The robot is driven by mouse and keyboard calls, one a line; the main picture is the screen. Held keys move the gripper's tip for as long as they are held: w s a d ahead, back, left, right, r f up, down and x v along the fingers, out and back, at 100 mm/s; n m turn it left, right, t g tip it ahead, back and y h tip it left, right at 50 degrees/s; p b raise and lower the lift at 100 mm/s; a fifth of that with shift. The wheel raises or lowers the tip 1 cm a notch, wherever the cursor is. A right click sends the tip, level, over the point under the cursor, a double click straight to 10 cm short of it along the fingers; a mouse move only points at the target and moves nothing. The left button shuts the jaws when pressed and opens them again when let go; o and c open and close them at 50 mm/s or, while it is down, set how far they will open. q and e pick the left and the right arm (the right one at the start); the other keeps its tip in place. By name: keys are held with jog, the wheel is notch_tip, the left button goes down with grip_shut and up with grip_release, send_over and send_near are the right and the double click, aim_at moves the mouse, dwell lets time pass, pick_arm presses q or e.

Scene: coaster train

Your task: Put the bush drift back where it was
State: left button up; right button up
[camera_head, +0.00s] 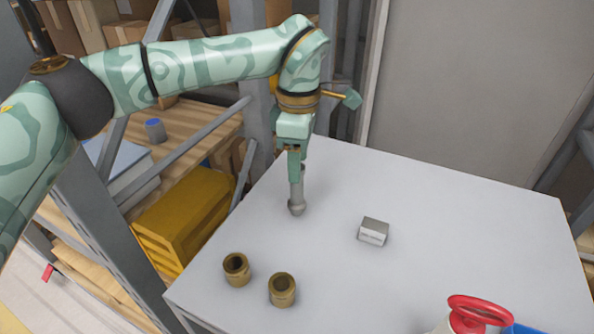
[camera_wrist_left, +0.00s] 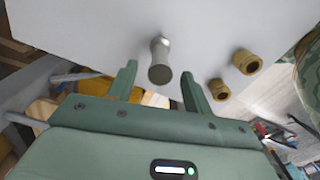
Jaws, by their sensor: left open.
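The bush drift, a grey metal rod with a wider end (camera_head: 297,200), is roughly upright at the left part of the grey table (camera_head: 440,210). My left gripper (camera_head: 296,172) points down over it and is open. In the left wrist view, the drift (camera_wrist_left: 159,62) shows in the gap between the spread fingertips of my left gripper (camera_wrist_left: 158,72). Part of the drift's upper end is hidden behind a finger in the head view. My right gripper is not in view.
Two brass bushes (camera_head: 237,269) (camera_head: 283,290) stand near the table's front left edge. A small grey labelled block (camera_head: 373,232) lies right of the drift. A red-topped object (camera_head: 478,311) is at the bottom right. Shelving with a yellow crate (camera_head: 185,220) is left of the table.

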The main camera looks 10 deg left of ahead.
pick_arm(q)
notch_tip(320, 180, up, 7)
jog(key=shift+r+p, duration=0.1)
jog(key=shift+p, duration=0.8)
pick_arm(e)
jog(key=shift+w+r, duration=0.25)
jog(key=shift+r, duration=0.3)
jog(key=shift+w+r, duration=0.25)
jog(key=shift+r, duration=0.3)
